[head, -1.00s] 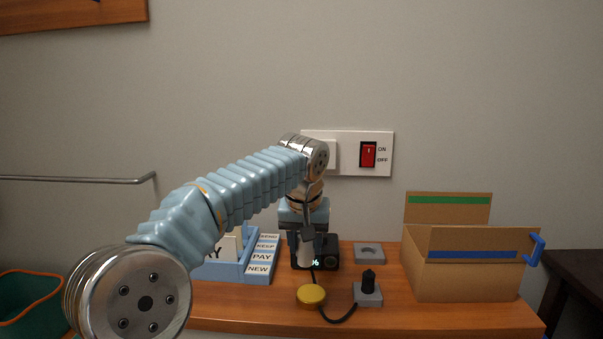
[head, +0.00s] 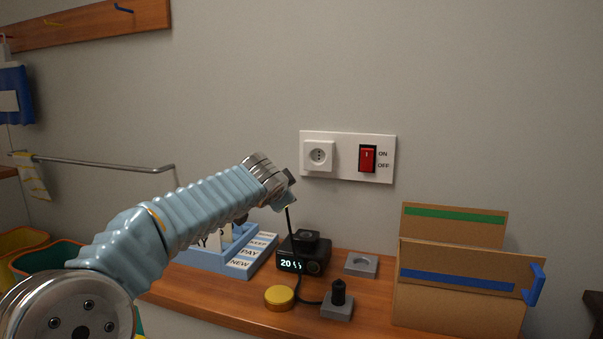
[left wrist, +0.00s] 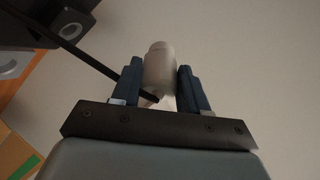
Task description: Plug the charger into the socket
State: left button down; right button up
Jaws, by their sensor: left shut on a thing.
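The black cable (head: 289,220) hangs from the gripper toward the table. The charger itself is hidden in the head view. My right gripper is not in view.
A red switch (head: 367,158) marked ON and OFF is beside the socket. Below are a black clock (head: 290,264), yellow disc (head: 279,297), grey block with black knob (head: 337,309), blue letter tray (head: 205,262) and cardboard box (head: 455,312). The wall around the socket is clear.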

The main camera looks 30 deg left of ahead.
pick_arm(q)
jog(key=r+m+t, duration=0.1)
jog(key=d+r+m+t+h, duration=0.1)
jog(key=t, duration=0.1)
jog(key=w+r+m+t+h, duration=0.1)
jog(key=m, duration=0.1)
jog(key=shift+d+t+b, duration=0.3)
jog(key=shift+d, duration=0.1)
jog(key=d+r+m+t+h, duration=0.1)
jog(key=d+h, duration=0.1)
jog(key=d+r+m+t+h, duration=0.2)
jog(key=shift+s+b, duration=0.2)
jog(key=shift+b, duration=0.15)
jog(key=shift+r, duration=0.1)
jog(key=shift+w+a+m+p, duration=0.2)
jog(key=shift+w+p, duration=0.2)
jog(key=shift+w, duration=0.35)
jog(key=shift+w+a+m+p, duration=0.1)
jog(key=shift+w+a+p, duration=0.2)
jog(key=shift+w, duration=0.45)
jog(key=shift+d, duration=0.1)
